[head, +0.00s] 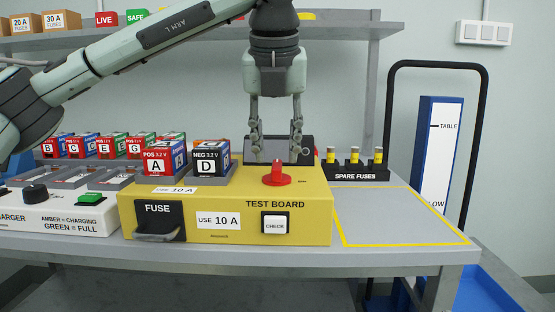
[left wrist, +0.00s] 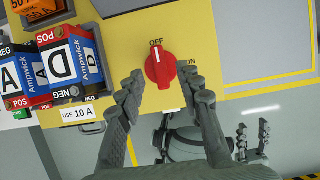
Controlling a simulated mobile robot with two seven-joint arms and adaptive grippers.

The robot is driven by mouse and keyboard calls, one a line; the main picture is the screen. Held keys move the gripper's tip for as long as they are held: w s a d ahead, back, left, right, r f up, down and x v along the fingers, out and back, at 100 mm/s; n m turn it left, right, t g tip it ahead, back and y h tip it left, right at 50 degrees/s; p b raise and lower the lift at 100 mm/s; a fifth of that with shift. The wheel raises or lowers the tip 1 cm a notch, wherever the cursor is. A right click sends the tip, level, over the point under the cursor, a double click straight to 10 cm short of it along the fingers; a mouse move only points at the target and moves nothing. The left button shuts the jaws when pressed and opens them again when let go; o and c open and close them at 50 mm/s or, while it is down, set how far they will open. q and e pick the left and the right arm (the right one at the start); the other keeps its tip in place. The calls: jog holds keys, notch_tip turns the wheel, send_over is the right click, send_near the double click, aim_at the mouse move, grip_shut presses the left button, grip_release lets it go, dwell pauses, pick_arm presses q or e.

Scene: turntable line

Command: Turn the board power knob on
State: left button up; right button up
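The red power knob (head: 277,176) sits on top of the yellow test board (head: 290,222). In the left wrist view the red knob (left wrist: 160,69) has its white line pointing at the OFF label; ON is to its right. My left gripper (head: 277,150) points down above the board and shows behind the knob in the head view. It is open and empty. In the left wrist view its fingertips (left wrist: 157,82) lie on either side of the knob's lower part; contact cannot be told. My right gripper (left wrist: 253,140) shows low in the left wrist view, open and empty, away from the board.
Batteries A (head: 162,157) and D (head: 211,160) stand on the board left of the knob. A spare fuses rack (head: 355,168) stands at right. A white charger (head: 60,218) is at left. The yellow-outlined table area (head: 395,215) is clear.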

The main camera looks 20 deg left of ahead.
pick_arm(q)
jog(key=shift+x, duration=1.3)
grip_shut()
